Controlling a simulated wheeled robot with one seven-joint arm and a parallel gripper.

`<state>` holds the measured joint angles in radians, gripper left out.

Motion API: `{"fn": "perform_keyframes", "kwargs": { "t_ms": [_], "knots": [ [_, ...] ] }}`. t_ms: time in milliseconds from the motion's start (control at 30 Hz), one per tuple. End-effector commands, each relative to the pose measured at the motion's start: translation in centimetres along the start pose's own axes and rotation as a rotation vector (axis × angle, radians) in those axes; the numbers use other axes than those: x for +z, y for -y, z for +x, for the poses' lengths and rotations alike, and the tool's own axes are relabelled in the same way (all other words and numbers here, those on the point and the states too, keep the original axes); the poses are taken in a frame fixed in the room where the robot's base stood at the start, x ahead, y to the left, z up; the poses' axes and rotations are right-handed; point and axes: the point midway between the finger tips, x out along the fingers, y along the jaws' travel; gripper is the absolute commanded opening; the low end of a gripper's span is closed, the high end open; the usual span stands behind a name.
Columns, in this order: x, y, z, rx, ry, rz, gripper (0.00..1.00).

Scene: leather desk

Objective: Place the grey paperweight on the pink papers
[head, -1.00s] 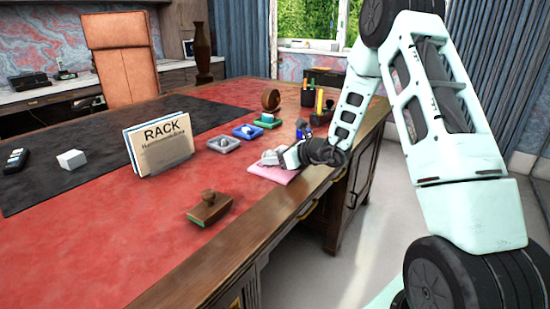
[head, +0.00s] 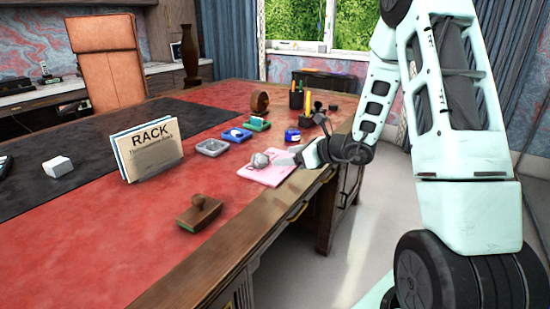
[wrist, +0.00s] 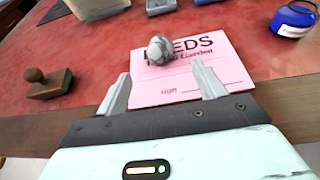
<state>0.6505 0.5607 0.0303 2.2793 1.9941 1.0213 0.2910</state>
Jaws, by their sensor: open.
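The grey paperweight (head: 260,160), a rounded knotted lump, rests on the pink papers (head: 268,177) near the desk's front edge. In the wrist view the paperweight (wrist: 160,50) sits on the upper left part of the pink papers (wrist: 230,67), covering some of the printed words. My gripper (head: 297,154) is open and empty. In the wrist view its two fingers (wrist: 162,85) are spread over the near part of the papers, with the paperweight beyond the fingertips and apart from them.
A wooden stamp (head: 199,213) stands at the front. A grey tray (head: 212,147), blue tray (head: 237,135) and green tray (head: 257,124) lie behind the papers. A blue ink bottle (head: 292,136) is at the right. A rack (head: 150,150) stands left. Red desktop (head: 110,230) is clear in front.

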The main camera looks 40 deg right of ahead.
Motion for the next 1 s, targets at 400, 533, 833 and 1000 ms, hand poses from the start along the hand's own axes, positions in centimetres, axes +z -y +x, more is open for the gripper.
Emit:
{"fn": "perform_keyframes", "kwargs": {
  "t_ms": [400, 533, 833, 1000],
  "knots": [
    [0.1, -0.4, -2.4, 0.013, -0.002, -0.011, 0.69],
    [1.4, -4.9, -1.0, 0.146, -0.024, -0.116, 0.69],
    [1.6, -30.6, -3.6, 0.977, -0.094, -0.976, 0.69],
    [-1.6, -38.7, -10.0, 1.420, -0.026, -1.648, 0.69]
  ]
}}
